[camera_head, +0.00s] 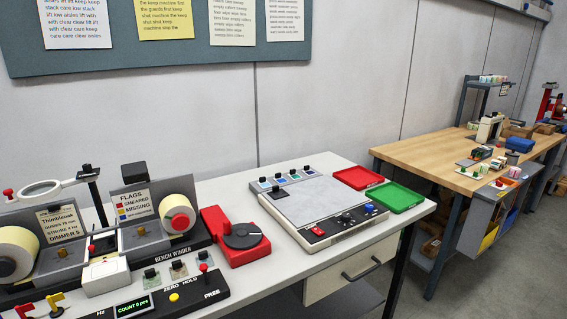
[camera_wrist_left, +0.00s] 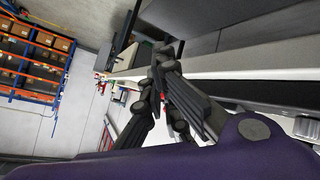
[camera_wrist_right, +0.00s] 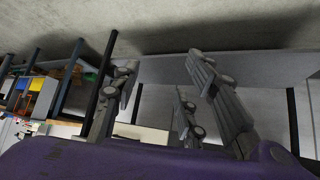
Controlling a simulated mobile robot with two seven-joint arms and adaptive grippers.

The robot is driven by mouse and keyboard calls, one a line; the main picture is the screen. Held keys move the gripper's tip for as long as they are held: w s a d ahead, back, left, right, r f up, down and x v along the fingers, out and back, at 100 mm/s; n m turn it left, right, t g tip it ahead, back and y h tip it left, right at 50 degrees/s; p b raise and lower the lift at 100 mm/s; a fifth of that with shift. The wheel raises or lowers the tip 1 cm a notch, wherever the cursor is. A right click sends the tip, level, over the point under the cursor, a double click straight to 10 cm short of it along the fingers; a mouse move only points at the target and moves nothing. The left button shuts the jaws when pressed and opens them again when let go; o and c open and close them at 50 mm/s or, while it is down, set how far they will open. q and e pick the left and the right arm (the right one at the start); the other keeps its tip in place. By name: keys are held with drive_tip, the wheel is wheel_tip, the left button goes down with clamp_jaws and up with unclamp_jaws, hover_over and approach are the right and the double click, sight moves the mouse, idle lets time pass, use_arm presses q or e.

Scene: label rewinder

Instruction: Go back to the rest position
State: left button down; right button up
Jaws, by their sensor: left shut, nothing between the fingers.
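Neither gripper shows in the head view. In the left wrist view my left gripper (camera_wrist_left: 158,72) is shut and empty, its dark fingers close together beside a table edge. In the right wrist view my right gripper (camera_wrist_right: 162,65) has its fingers spread apart with nothing held between them. The bench winder (camera_head: 110,245) stands on the white table at the left of the head view, with a label roll (camera_head: 177,213) at its right end.
A red unit with a dark disc (camera_head: 241,235), a grey panel with buttons (camera_head: 318,200), a red tray (camera_head: 358,177) and a green tray (camera_head: 395,196) are on the table. A wooden workbench (camera_head: 430,153) stands at the right, with grey floor between.

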use_arm(q)
drive_tip(key=s+d+f+y+p, duration=0.1)
drive_tip(key=s+d+f+y, duration=0.1)
drive_tip(key=s+f, duration=0.4)
drive_tip(key=s+d+f+y, duration=0.2)
drive_tip(key=s+d+f, duration=0.3)
drive_tip(key=s+f, duration=0.2)
drive_tip(key=s+d+f+n+y+p, duration=0.1)
drive_tip(key=s+d+f+y, duration=0.1)
drive_tip(key=s+f, duration=0.4)
wheel_tip(320, 180, down, 4)
drive_tip(key=shift+s+d+y+p, duration=0.2)
drive_tip(key=shift+d+y+p, duration=0.1)
drive_tip(key=shift+d, duration=0.35)
use_arm(e)
drive_tip(key=shift+w+a+r, duration=0.15)
drive_tip(key=shift+a+r, duration=0.05)
drive_tip(key=shift+r, duration=0.45)
drive_tip(key=shift+w+a+r, duration=0.1)
drive_tip(key=shift+a+r, duration=0.1)
drive_tip(key=shift+r, duration=0.4)
drive_tip(key=shift+w+a+r, duration=0.15)
drive_tip(key=shift+w, duration=0.25)
